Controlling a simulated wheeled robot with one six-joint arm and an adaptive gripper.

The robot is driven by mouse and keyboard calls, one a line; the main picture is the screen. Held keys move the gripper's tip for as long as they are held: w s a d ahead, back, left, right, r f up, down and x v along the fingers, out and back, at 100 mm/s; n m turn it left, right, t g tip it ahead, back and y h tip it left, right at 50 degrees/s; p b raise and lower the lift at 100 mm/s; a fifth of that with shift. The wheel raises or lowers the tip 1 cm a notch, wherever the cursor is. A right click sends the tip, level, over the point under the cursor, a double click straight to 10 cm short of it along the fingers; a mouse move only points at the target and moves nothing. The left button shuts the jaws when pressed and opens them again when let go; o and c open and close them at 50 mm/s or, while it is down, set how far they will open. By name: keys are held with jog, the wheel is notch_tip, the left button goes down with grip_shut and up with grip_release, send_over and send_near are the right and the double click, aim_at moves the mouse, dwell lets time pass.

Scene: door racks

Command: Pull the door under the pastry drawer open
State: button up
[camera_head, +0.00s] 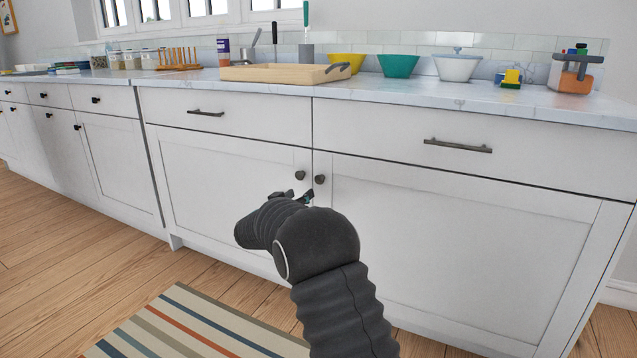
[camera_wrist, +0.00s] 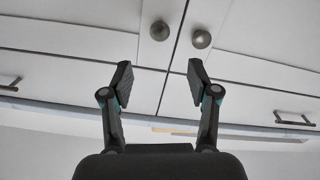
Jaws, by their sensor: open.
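Two white cabinet doors, a left door (camera_head: 225,180) and a right door (camera_head: 460,250), stand shut side by side, each with a dark round knob near the shared seam. The left knob (camera_head: 300,175) and right knob (camera_head: 319,180) also show in the wrist view, (camera_wrist: 159,30) and (camera_wrist: 201,38). Above them are a left drawer (camera_head: 260,115) and a right drawer (camera_head: 550,160), both shut with bar handles. Nothing readable marks either as the pastry drawer. My gripper (camera_wrist: 160,78) is open and empty, in front of the doors, just below the knobs in the head view.
The marble counter (camera_head: 430,90) above holds a wooden tray (camera_head: 285,74), a yellow bowl (camera_head: 346,62), a teal bowl (camera_head: 398,65) and other items. More cabinets run to the left. A striped rug (camera_head: 200,330) lies on the wooden floor, which is clear at left.

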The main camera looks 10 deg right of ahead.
aim_at(318, 180)
jog(key=x, duration=1.2)
jog(key=shift+w+d, duration=0.2)
grip_shut()
